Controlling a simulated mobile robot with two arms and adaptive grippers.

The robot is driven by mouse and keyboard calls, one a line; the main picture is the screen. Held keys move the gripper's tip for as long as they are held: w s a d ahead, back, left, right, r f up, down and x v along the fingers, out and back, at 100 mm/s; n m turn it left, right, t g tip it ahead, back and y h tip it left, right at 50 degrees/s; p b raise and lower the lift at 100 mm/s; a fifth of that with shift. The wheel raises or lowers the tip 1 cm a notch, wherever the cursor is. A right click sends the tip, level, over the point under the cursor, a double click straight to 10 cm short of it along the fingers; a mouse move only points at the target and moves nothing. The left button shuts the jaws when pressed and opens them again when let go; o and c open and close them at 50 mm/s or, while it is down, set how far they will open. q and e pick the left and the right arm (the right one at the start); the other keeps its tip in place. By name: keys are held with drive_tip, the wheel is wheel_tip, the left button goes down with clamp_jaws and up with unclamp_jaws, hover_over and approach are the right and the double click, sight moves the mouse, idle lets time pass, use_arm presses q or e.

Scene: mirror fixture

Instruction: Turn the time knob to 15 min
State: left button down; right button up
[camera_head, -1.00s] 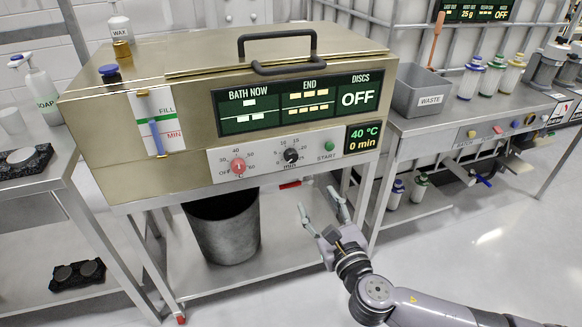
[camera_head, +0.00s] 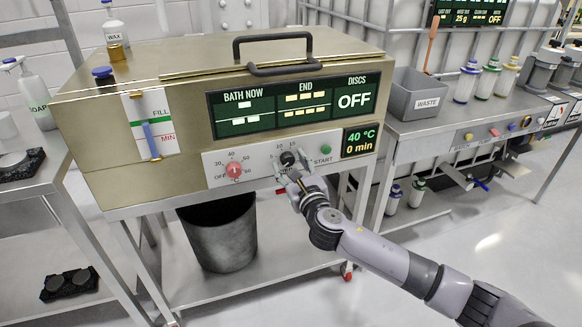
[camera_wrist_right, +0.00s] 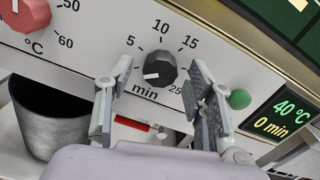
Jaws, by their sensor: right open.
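The black time knob (camera_head: 289,158) sits on the white front panel of the bath. In the right wrist view the time knob (camera_wrist_right: 160,68) has a white mark at its lower left, and the scale around it shows 5, 10, 15 and 25 with "min" below. The display (camera_wrist_right: 281,119) reads 40 °C and 0 min. My right gripper (camera_head: 292,173) is open in front of the knob. In the right wrist view its fingers (camera_wrist_right: 160,75) lie on either side of the knob; whether they touch it I cannot tell. My left gripper is not in view.
The red temperature knob (camera_head: 234,170) is left of the time knob. The green START button (camera_head: 326,150) is close on the right, near a gripper finger. A dark bin (camera_head: 220,235) stands below. A grey WASTE box (camera_head: 418,95) is on the right bench.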

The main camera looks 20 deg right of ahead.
drive_tip(key=c, duration=1.2)
drive_tip(key=shift+o, duration=0.2)
